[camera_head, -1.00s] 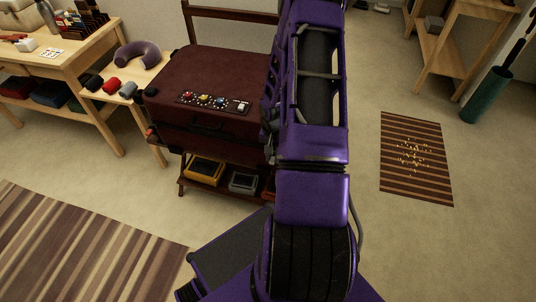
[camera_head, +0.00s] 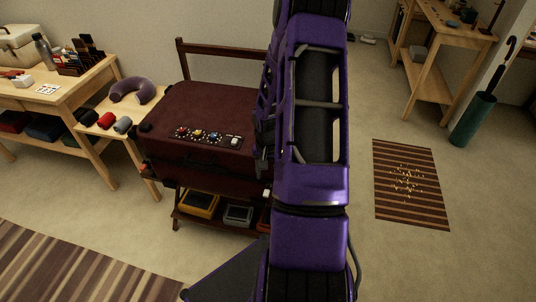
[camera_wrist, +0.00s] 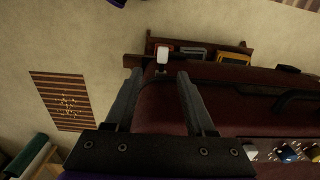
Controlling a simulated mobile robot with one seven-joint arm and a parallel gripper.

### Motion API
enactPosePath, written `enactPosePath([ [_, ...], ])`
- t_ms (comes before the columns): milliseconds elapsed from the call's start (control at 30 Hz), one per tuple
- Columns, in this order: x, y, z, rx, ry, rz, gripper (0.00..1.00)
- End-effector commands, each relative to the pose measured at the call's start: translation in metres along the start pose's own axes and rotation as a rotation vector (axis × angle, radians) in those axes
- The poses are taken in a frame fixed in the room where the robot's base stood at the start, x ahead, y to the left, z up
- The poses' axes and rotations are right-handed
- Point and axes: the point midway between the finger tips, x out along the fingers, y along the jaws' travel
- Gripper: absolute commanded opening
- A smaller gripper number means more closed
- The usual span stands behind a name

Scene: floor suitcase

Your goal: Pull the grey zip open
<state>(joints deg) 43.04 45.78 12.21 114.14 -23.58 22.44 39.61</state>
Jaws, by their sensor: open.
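The dark maroon suitcase (camera_head: 190,104) lies shut on a wooden rack in the head view, partly hidden behind my arm. Its front edge and handle (camera_wrist: 297,99) show in the wrist view. A small pale tab (camera_wrist: 162,54), which looks like the zip pull, is at the suitcase's edge. A pale tab (camera_head: 267,192) also shows beside my arm in the head view. My gripper (camera_wrist: 158,76) is open and empty. In the wrist view the tab appears just beyond and between its fingertips; I cannot tell the distance. My arm hides the gripper in the head view.
A panel of coloured knobs (camera_head: 208,136) sits on the suitcase lid. Yellow (camera_head: 199,203) and grey (camera_head: 238,214) boxes are on the rack's lower shelf. A wooden table (camera_head: 55,98) stands left. Striped rugs lie on the floor at left (camera_head: 70,270) and right (camera_head: 410,182).

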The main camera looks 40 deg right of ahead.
Motion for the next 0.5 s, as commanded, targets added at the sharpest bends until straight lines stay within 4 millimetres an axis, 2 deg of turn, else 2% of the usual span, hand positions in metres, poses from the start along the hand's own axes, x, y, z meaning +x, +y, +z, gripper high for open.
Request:
enactPosePath([
  [33, -0.016, 0.0, -0.001, 0.0, 0.004, -0.001, 0.55],
  [200, -0.055, 0.001, -0.001, 0.001, 0.004, 0.0, 0.55],
  [333, -0.075, 0.001, -0.001, 0.001, 0.002, 0.001, 0.55],
  [500, -0.089, 0.001, 0.0, 0.0, 0.0, 0.001, 0.55],
])
